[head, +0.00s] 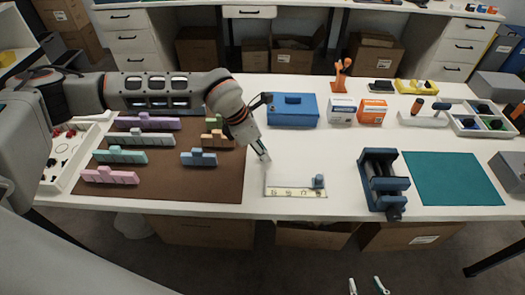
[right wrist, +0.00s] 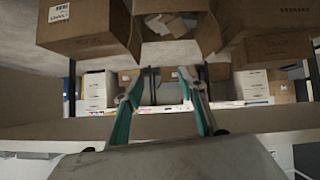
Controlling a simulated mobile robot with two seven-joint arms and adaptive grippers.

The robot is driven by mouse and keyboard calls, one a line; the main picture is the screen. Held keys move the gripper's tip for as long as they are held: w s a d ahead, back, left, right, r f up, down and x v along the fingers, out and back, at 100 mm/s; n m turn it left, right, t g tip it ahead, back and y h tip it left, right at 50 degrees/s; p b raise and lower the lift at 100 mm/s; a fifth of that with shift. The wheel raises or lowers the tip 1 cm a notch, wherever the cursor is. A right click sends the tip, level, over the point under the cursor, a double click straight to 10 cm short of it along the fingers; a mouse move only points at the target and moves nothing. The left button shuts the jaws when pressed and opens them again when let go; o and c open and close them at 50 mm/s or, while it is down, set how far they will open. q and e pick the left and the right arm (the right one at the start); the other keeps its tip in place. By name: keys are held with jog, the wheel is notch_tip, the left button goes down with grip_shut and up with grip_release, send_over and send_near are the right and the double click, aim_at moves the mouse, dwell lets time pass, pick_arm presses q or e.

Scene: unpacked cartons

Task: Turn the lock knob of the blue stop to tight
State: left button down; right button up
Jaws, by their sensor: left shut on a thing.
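A small blue-grey stop (head: 318,182) stands at the right end of a white plate (head: 290,181) with a pale yellow scale strip along its front edge. Its lock knob is too small to make out, so I cannot tell whether it is loose or tight. My left gripper (head: 264,158) points down just behind the plate's back left corner, apart from the stop. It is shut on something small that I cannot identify. My right gripper (head: 368,286) is low in front of the table, open and empty; its spread fingers also show in the right wrist view (right wrist: 165,103).
A brown mat (head: 190,188) with several coloured stepped blocks lies left. A blue vise (head: 381,182) stands right of the plate, beside a teal mat (head: 455,180). A blue box (head: 292,110) and two small cartons stand behind. The table between stop and vise is clear.

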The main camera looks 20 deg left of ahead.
pick_arm(q)
jog(key=m+g, duration=0.1)
jog(key=m, duration=0.2)
jog(key=shift+w+m+h, duration=0.15)
jog(key=shift+m+h, duration=0.25)
jog(key=m+g+b, duration=0.1)
jog(key=m+g, duration=0.1)
jog(key=m, duration=0.2)
jog(key=shift+w+f+m, duration=0.1)
jog(key=shift+w+m, duration=0.05)
jog(key=shift+m, duration=0.15)
jog(key=shift+m+g+b, duration=0.5)
jog(key=shift+m+b, duration=0.3)
jog(key=shift+m, duration=0.4)
jog(key=shift+m+g+b, duration=0.4)
jog(key=shift+m+b, duration=0.1)
jog(key=shift+m, duration=0.6)
jog(key=shift+y, duration=0.3)
jog(key=c, duration=1.9)
grip_release()
